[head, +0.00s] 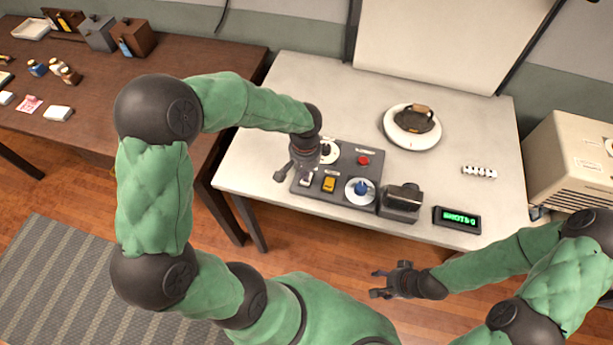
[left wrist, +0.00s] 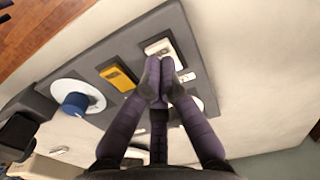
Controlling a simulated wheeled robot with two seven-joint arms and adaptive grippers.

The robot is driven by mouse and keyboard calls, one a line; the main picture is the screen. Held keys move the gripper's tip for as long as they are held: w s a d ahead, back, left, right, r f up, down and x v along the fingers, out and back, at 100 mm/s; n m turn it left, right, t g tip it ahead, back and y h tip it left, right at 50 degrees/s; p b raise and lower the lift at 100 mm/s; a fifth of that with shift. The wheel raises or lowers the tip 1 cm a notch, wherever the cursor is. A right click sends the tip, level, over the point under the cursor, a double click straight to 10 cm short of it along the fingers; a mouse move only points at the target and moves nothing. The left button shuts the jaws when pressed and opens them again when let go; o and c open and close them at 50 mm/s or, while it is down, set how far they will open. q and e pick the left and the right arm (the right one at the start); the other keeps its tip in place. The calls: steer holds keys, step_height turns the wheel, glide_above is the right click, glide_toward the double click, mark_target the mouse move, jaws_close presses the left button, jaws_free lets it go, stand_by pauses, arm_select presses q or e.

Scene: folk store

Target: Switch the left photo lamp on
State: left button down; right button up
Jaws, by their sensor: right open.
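A grey control panel (head: 340,174) lies on the white table. It carries a white rocker switch (head: 306,179), a yellow switch (head: 328,184), a blue knob (head: 360,188) on a white dial, and a red button (head: 363,160). My left gripper (head: 300,174) is over the panel's left end, by the white switch. In the left wrist view its fingers (left wrist: 159,78) come together, with the tips just beside the white switch (left wrist: 163,48); I cannot tell whether they touch it. The yellow switch (left wrist: 118,77) is beside. My right gripper (head: 379,282) is open and empty before the table. I see no lamp.
A black box (head: 401,201) stands right of the panel, then a green-lit display (head: 457,219). A round white stand (head: 411,133) holding a dark object is behind. A brown table (head: 200,60) with small goods is left, a beige cabinet (head: 570,165) right.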

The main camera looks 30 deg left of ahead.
arm_select(q)
steer(key=shift+f+b, duration=0.95)
steer(key=shift+f, duration=0.25)
stand_by(0.7)
steer(key=shift+r, duration=0.1)
steer(key=shift+r+p, duration=2.6)
steer(key=shift+r, duration=0.85)
